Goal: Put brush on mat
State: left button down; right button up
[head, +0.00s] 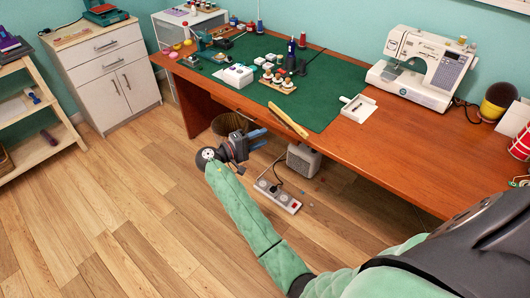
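The brush (288,120) looks like a long wooden strip with a pale edge. It lies slanted at the front edge of the green mat (322,88), apparently partly over the mat and partly over the bare wood. The mat covers the left and middle of the brown table. My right gripper (260,139) is in front of the table's front edge, left of and below the brush and apart from it. Its two bluish fingers look spread, with nothing visible between them. My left gripper is out of view.
On the mat are a wooden spool rack (279,84), a white box (234,75) and dark blue bottles (291,55). A white tray (357,107) and a sewing machine (421,68) stand to the right. A power strip (277,195) and a grey box (303,160) are on the floor.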

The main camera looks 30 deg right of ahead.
jog(key=s+a+f+n+t+y, duration=0.1)
jog(key=s+a+f+y, duration=0.3)
jog(key=s+f, duration=0.45)
jog(key=s+a+f+n+t+y, duration=0.1)
jog(key=s+a+f+y, duration=0.1)
jog(key=s+f+y, duration=0.55)
jog(key=s+a+r+y, duration=0.1)
jog(key=s+a+y, duration=0.3)
jog(key=s+a, duration=0.3)
jog(key=s+a+r+y, duration=0.1)
jog(key=s+a+y, duration=0.3)
jog(key=s, duration=1.2)
jog(key=a, duration=0.2)
jog(key=shift+s+a+g+y, duration=0.3)
jog(key=shift+a+y, duration=0.05)
jog(key=shift+a, duration=0.05)
jog(key=shift+c, duration=0.2)
